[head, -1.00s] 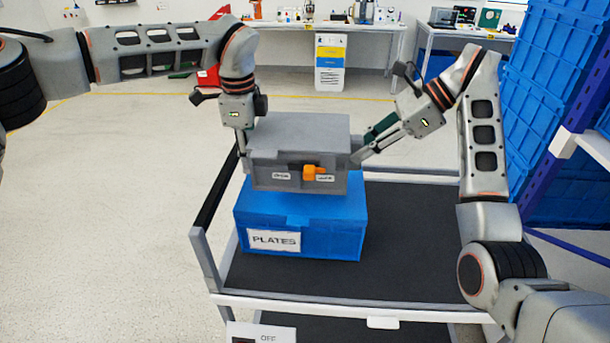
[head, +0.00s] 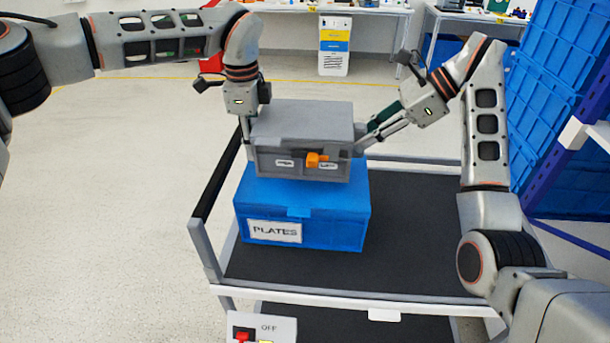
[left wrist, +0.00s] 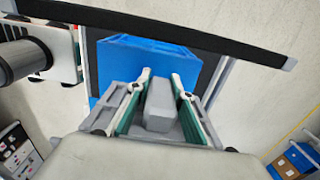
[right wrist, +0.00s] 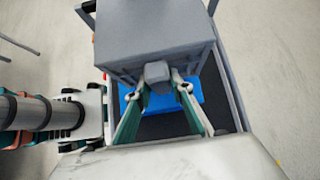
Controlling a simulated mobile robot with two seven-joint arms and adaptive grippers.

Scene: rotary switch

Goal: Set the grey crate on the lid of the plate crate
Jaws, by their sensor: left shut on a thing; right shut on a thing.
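The grey crate (head: 303,135) has an orange knob (head: 315,160) between two small white labels on its front. It is level above the lid of the blue plate crate (head: 335,228), which is marked PLATES and stands on the dark cart deck. Whether its base touches the lid cannot be told. My left gripper (head: 247,147) is shut on its left side; the left wrist view shows a grey handle block (left wrist: 160,105) between the fingers. My right gripper (head: 360,147) is shut on its right side, with another handle block (right wrist: 157,73) in the right wrist view.
The cart deck (head: 410,235) is bare to the right of the plate crate. A cart rail (head: 217,180) runs along the left. Blue stacked crates (head: 560,90) stand at the right.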

